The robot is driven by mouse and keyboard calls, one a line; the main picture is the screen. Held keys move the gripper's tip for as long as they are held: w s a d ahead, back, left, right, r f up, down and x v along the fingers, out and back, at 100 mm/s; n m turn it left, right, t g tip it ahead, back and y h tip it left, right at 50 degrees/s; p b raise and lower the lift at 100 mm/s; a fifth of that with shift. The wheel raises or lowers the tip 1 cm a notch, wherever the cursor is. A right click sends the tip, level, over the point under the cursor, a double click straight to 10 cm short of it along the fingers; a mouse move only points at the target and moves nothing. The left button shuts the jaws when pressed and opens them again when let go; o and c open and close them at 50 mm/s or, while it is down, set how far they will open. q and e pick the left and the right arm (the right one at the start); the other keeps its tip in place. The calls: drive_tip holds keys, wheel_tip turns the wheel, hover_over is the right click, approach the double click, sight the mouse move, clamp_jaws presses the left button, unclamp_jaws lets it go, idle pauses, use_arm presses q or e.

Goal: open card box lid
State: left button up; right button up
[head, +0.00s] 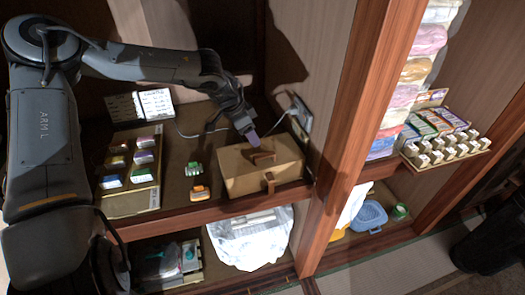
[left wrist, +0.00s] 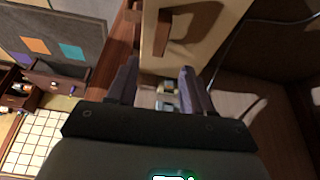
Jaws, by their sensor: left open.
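The card box (head: 240,181) is a tan case on the cabinet shelf, with its lid down. A brown handle (head: 262,157) stands on its top, and a brown strap clasp (head: 269,184) is on its front. My left gripper (head: 251,138) is at the back edge of the box, behind the handle. In the left wrist view, the open fingers of my left gripper (left wrist: 157,75) point at the tan box (left wrist: 206,25), whose handle (left wrist: 176,38) shows beyond them. Small metallic parts show between the fingers. I cannot tell whether the fingers touch the box. My right gripper is not in view.
A tray of colored card packs (head: 130,172) lies left of the box, with small green and orange items (head: 200,193) between. A wall outlet with a cable (head: 300,113) is close behind the box. A wooden post (head: 352,140) stands to the right.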

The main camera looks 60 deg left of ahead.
sight(264, 155)
use_arm(q)
drive_tip(key=shift+p+x, duration=0.4)
drive_tip(key=shift+x, duration=4.2)
clamp_jaws()
